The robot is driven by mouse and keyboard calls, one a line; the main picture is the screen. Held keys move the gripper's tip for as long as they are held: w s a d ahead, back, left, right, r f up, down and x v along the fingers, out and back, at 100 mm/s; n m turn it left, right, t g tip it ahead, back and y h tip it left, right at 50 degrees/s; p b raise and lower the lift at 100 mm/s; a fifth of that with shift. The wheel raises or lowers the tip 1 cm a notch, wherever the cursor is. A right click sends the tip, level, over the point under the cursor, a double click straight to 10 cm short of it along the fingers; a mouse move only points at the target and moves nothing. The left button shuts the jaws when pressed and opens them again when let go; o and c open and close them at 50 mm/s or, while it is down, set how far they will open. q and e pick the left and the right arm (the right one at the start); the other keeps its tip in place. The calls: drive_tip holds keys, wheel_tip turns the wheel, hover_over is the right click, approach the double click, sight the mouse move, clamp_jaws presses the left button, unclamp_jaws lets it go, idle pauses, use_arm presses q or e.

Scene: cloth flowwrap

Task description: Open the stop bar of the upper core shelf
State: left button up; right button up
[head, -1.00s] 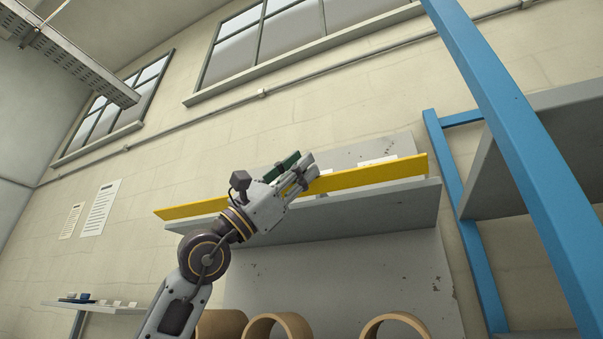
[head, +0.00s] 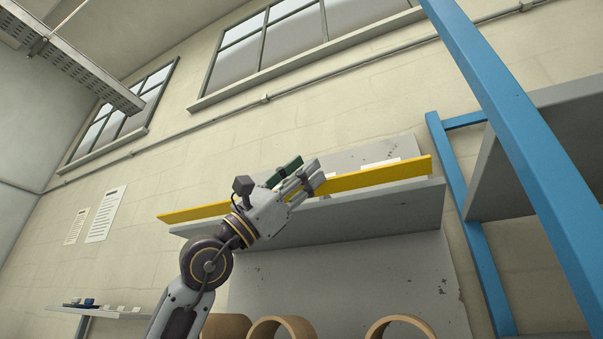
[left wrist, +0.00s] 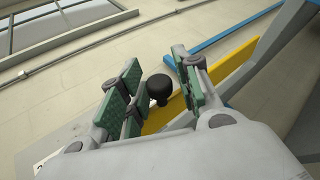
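The yellow stop bar (head: 375,174) runs along the front of the upper core shelf (head: 395,207), rising to the right in the head view. My left gripper (head: 304,174) is at the middle of the bar, its fingers overlapping it in the picture. In the left wrist view, a round black knob (left wrist: 158,88) shows between the green finger pads of this gripper (left wrist: 160,85). The fingers stand apart, and gaps show beside the knob. The yellow bar (left wrist: 170,108) passes behind the knob. The knob is hidden in the head view. My right gripper is out of view.
Several brown cardboard cores (head: 283,328) lie below the shelf. A blue rack post (head: 520,150) crosses the right side, with a grey rack shelf (head: 540,135). A small side shelf (head: 100,311) holds small items at the lower left. The space left of my arm looks free.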

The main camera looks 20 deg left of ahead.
use_arm(q)
drive_tip(key=shift+o, duration=0.4)
drive_tip(key=shift+r, duration=0.1)
drive_tip(key=shift+a, duration=0.1)
drive_tip(key=v, duration=1.2)
idle(0.6)
idle(0.7)
